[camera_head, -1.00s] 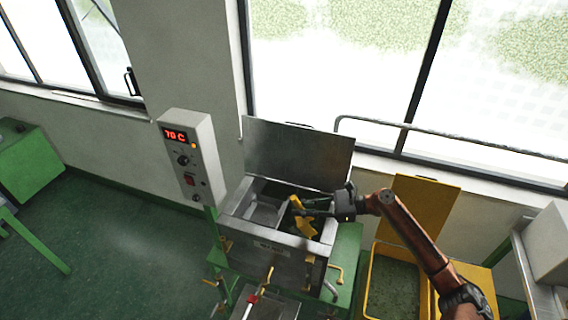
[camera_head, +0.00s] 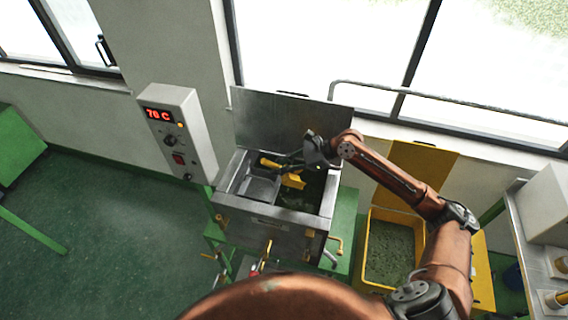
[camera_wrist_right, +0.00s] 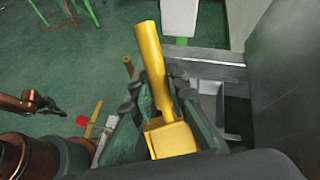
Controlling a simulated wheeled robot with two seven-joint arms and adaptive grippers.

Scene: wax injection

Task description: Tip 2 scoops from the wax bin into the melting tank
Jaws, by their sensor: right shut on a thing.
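My right gripper (camera_head: 286,165) is shut on a yellow scoop (camera_head: 293,181) above the open melting tank (camera_head: 268,222). The right wrist view shows the fingers (camera_wrist_right: 157,97) on both sides of the scoop (camera_wrist_right: 170,139), its handle pointing away. I cannot tell whether wax is left in the scoop. Dark green material shows in the tank's right compartment. The yellow wax bin (camera_head: 368,262) stands right of the tank and holds green pellets. In the right wrist view a small dark gripper (camera_wrist_right: 50,106), apparently my left, shows at the left; its jaws are unclear.
The tank's raised metal lid (camera_head: 290,122) stands behind it. A control box (camera_head: 178,132) with a red display is to the left. Brass-handled taps (camera_head: 266,252) stick out in front. The bin's yellow lid (camera_head: 420,172) is up. A shelf (camera_head: 540,262) stands at far right.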

